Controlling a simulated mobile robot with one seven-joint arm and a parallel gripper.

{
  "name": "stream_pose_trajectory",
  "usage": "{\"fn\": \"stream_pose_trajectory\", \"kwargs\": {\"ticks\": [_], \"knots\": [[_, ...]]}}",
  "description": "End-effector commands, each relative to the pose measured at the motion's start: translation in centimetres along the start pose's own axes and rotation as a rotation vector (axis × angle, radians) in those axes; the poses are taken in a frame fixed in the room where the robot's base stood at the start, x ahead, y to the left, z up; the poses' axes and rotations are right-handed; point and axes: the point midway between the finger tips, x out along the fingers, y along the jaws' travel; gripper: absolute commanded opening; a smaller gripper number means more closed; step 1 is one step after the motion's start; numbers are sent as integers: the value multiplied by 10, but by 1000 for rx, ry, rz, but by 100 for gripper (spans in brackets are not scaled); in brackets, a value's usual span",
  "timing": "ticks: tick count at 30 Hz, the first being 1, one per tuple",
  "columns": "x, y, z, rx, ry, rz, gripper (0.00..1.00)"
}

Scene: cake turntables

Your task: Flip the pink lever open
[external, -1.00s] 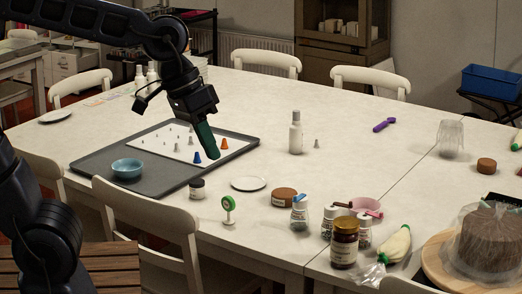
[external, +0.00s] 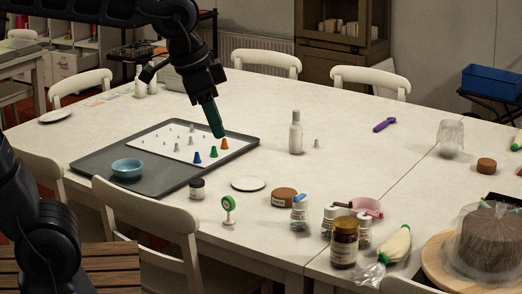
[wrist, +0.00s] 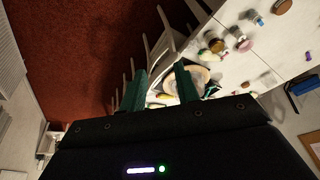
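A pink, round, shallow object (external: 366,206) sits behind the small jars on the right half of the table; I cannot tell whether the pink lever is part of it. A clear jar (external: 364,232) with a dark reddish piece on top stands in front of it. A small pink shape (wrist: 246,45) also shows in the wrist view. My gripper (external: 215,130) hangs above the right side of the grey tray, far to the left of the jars. In the wrist view, its green fingers (wrist: 160,80) are apart with nothing held between them.
The grey tray (external: 90,163) holds a blue bowl (external: 127,168) and several small cones. A white bottle (external: 296,133), a green-rimmed round stand (external: 228,208), a blue-topped jar (external: 299,214), a dark jar (external: 344,244) and a covered cake (external: 487,240) stand on the table. Chairs surround it.

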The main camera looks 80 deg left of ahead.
Motion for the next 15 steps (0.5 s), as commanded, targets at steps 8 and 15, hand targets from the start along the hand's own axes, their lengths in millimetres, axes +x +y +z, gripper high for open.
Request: {"fn": "stream_pose_trajectory", "kwargs": {"ticks": [8,15], "knots": [[17,-26,-80,30,-57,-24,32],[44,-53,-144,56,-102,-32,32]]}}
